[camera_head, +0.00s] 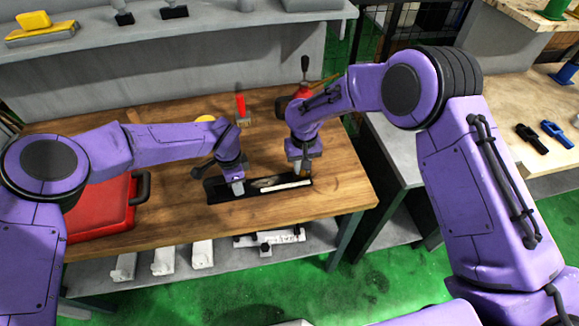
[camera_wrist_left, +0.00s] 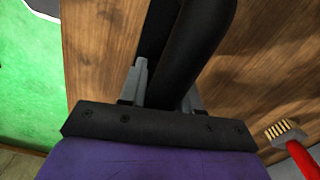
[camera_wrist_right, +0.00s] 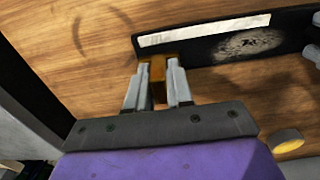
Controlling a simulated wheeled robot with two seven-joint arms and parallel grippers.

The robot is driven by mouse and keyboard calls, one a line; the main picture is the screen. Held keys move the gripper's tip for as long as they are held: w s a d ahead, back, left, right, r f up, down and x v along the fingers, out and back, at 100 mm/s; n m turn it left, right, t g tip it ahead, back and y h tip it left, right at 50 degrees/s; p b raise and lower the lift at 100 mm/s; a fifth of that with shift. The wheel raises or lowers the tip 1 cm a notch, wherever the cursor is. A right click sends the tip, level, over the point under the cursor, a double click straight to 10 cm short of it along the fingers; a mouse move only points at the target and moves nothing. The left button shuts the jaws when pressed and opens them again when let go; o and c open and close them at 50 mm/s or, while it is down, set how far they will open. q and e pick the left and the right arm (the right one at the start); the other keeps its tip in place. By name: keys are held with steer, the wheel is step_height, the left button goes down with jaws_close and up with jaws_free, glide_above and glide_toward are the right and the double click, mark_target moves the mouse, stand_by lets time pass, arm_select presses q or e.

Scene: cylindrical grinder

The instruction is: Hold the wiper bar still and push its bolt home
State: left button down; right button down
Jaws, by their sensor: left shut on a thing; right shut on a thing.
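The wiper bar (camera_head: 258,186) is a long black piece with a white strip, lying on the wooden table near its front edge. It also shows in the right wrist view (camera_wrist_right: 285,38). My left gripper (camera_head: 238,188) is shut on the black bar near its left end; in the left wrist view the fingers (camera_wrist_left: 160,88) straddle a black curved part (camera_wrist_left: 195,50). My right gripper (camera_head: 300,172) is at the bar's right end. In the right wrist view its fingers (camera_wrist_right: 157,85) are shut on a brass-coloured bolt (camera_wrist_right: 157,66), whose tip is at the bar's edge. How deep the bolt sits is hidden.
A red case (camera_head: 105,205) stands on the table at left. A red-handled brush (camera_head: 241,108) and a yellow disc (camera_wrist_right: 287,140) lie behind the bar. White parts (camera_head: 163,262) are on the shelf below. The table's right end (camera_head: 350,180) is clear.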

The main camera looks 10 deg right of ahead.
arm_select(q)
steer(key=shift+w, duration=0.1)
arm_select(e)
steer(key=shift+d, duration=0.3)
arm_select(q)
steer(key=shift+a, duration=0.2)
arm_select(e)
steer(key=c, duration=1.1)
jaws_free()
steer(key=shift+a, duration=0.1)
arm_select(q)
steer(key=shift+d, duration=0.1)
arm_select(e)
steer(key=shift+r, duration=0.1)
step_height(320, 180, up, 12)
steer(key=shift+f, duration=0.1)
arm_select(q)
steer(key=c, duration=0.7)
jaws_free()
